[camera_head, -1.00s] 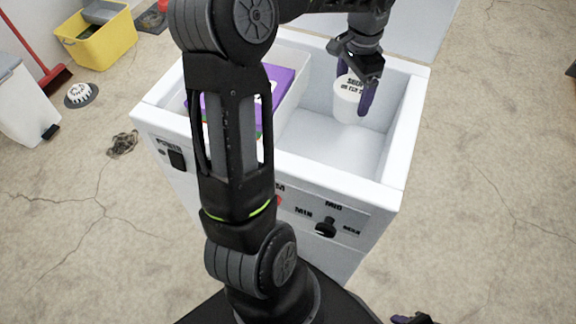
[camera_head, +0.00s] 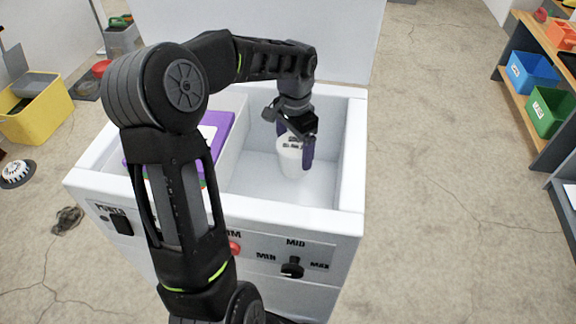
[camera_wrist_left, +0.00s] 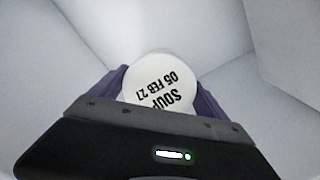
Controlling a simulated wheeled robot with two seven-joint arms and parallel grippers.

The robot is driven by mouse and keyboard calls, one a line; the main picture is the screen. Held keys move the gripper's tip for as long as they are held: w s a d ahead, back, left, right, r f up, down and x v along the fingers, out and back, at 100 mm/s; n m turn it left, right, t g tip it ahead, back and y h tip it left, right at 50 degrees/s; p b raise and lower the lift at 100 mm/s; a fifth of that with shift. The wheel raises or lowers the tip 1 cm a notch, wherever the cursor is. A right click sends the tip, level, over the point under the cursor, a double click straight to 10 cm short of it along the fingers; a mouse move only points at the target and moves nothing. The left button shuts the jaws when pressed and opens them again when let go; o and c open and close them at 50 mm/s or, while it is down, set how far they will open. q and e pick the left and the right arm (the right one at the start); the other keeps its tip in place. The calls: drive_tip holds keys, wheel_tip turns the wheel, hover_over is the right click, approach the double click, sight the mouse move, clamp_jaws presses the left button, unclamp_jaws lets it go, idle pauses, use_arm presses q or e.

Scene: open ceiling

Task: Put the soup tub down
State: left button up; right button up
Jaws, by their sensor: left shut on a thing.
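The soup tub (camera_head: 291,160) is white, with dark lettering on its lid. It is upright inside the right compartment of a white open-topped chest (camera_head: 352,150). My left gripper (camera_head: 295,152) reaches down into that compartment and is shut on the tub, with a purple finger on each side. In the left wrist view the tub's round lid (camera_wrist_left: 162,82) reads "SOUP 05 FEB 27" between the purple fingers. I cannot tell whether the tub's base touches the compartment floor. My right gripper is not in view.
A purple item (camera_head: 218,130) lies in the chest's left compartment, behind a divider. The chest's raised lid (camera_head: 255,40) stands at the back. A shelf with a blue bin (camera_head: 532,72) and a green bin (camera_head: 550,110) is at right. A yellow bucket (camera_head: 35,110) is at left.

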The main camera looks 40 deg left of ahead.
use_arm(q)
drive_tip(key=shift+f+b, duration=0.7)
drive_tip(key=shift+f, duration=1.75)
drive_tip(key=shift+f, duration=0.15)
drive_tip(key=o, duration=1.8)
drive_tip(key=shift+c, duration=0.2)
wheel_tip(320, 180, up, 12)
drive_tip(key=p, duration=0.3)
